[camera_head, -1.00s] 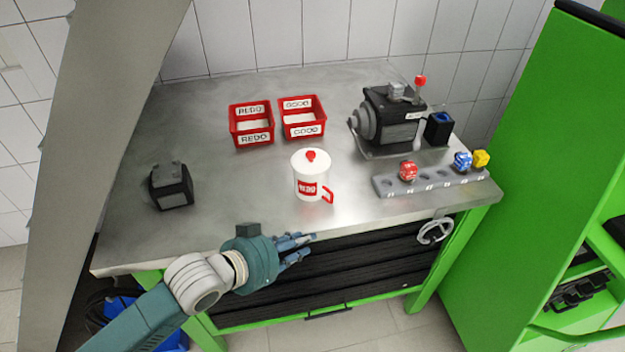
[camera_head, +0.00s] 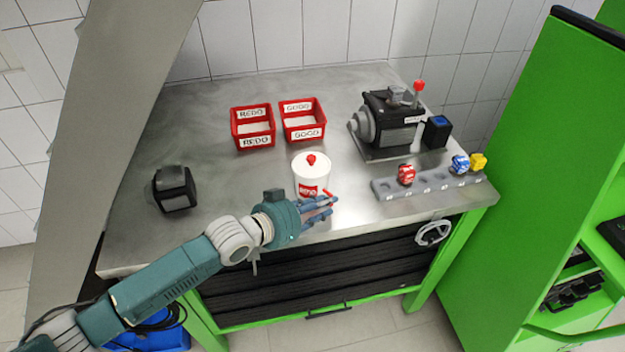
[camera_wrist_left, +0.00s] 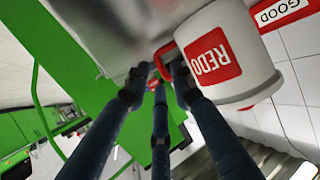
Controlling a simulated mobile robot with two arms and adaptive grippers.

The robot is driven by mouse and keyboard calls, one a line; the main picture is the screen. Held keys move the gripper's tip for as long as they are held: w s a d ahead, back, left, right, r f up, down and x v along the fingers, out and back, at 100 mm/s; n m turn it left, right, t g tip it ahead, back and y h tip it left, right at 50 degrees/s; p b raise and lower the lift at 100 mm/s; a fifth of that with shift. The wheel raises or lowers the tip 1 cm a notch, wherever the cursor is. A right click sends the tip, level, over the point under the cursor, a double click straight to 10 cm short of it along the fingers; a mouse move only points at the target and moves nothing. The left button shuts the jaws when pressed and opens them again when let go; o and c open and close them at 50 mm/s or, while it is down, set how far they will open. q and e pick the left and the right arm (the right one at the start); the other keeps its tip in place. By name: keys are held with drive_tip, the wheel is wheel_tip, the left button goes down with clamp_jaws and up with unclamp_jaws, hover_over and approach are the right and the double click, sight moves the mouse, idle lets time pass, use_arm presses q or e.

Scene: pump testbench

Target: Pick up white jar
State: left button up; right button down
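The white jar (camera_head: 310,172) stands upright on the metal table, with a red lid knob, a red REDO label and a red handle at its right. My left gripper (camera_head: 322,207) is at the front of the jar, its fingers pointing right and hiding the jar's lower part and most of the handle. In the left wrist view, the fingers (camera_wrist_left: 158,80) are spread, with the jar (camera_wrist_left: 240,50) beside them and its red handle close to the tips. Whether they touch it is unclear. My right gripper is not in view.
Red REDO (camera_head: 253,142) and GOOD (camera_head: 304,134) bins stand behind the jar. A pump (camera_head: 385,120) and a grey rack (camera_head: 428,184) with coloured knobs are at right. A black block (camera_head: 173,189) sits at left. The table (camera_head: 225,185) is clear between block and jar.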

use_arm(q)
drive_tip(key=x, duration=0.2)
drive_tip(key=shift+w+d+f, duration=0.1)
drive_tip(key=shift+w+d, duration=0.05)
drive_tip(key=shift+d, duration=0.05)
drive_tip(key=shift+a, duration=0.1)
clamp_jaws()
drive_tip(key=shift+r, duration=0.2)
drive_tip(key=shift+r, duration=0.1)
